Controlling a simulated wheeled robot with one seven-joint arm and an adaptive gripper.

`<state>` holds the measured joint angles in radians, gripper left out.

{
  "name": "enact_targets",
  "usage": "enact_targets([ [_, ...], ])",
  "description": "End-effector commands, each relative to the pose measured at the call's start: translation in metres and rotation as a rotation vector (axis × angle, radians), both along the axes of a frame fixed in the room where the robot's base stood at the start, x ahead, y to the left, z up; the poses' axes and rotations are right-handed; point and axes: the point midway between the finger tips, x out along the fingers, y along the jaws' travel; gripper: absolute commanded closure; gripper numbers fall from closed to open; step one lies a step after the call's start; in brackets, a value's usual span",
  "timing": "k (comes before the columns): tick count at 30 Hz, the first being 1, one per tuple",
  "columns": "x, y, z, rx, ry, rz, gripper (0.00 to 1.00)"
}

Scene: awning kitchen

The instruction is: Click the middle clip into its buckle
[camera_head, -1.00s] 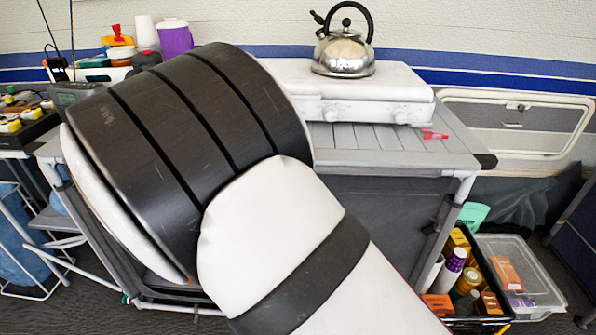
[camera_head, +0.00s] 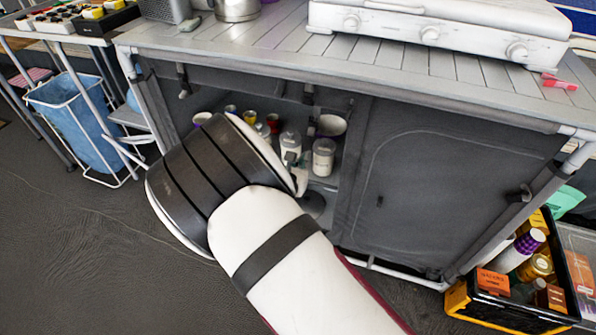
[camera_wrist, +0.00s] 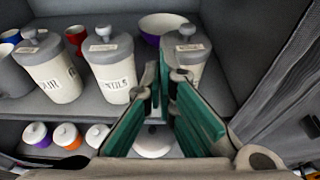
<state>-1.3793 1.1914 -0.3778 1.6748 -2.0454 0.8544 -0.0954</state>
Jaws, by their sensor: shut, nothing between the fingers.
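A dark strap with a clip (camera_head: 308,95) hangs from the cabinet's top front edge, near the middle, in the head view. A similar strap and clip (camera_head: 183,80) hangs at the left end. I cannot make out the middle buckle, and no clip shows clearly in the wrist view. My gripper is mostly hidden behind my arm in the head view. In the wrist view, my gripper (camera_wrist: 165,75) has its green-padded fingers shut and empty, pointing into the open cabinet, in front of the canisters. It is below the middle strap in the head view.
The open cabinet holds white lidded canisters (camera_wrist: 110,65), bowls (camera_wrist: 163,22) and small jars on shelves. A dark fabric panel (camera_head: 440,190) closes its right side. A yellow-and-black crate (camera_head: 510,312) stands at the right.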

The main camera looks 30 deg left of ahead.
Motion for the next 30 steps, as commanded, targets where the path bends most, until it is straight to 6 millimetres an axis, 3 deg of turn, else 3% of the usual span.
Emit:
enact_targets([
  [3,0.022,0.005,-0.007,0.002,-0.002,-0.001,1.00],
  [6,0.016,0.005,0.013,0.003,0.000,0.000,1.00],
  [12,0.015,0.004,0.031,0.001,0.000,0.000,1.00],
  [26,0.014,0.003,0.036,0.000,0.001,-0.001,1.00],
  [30,0.010,0.002,0.047,0.001,0.001,-0.001,1.00],
])
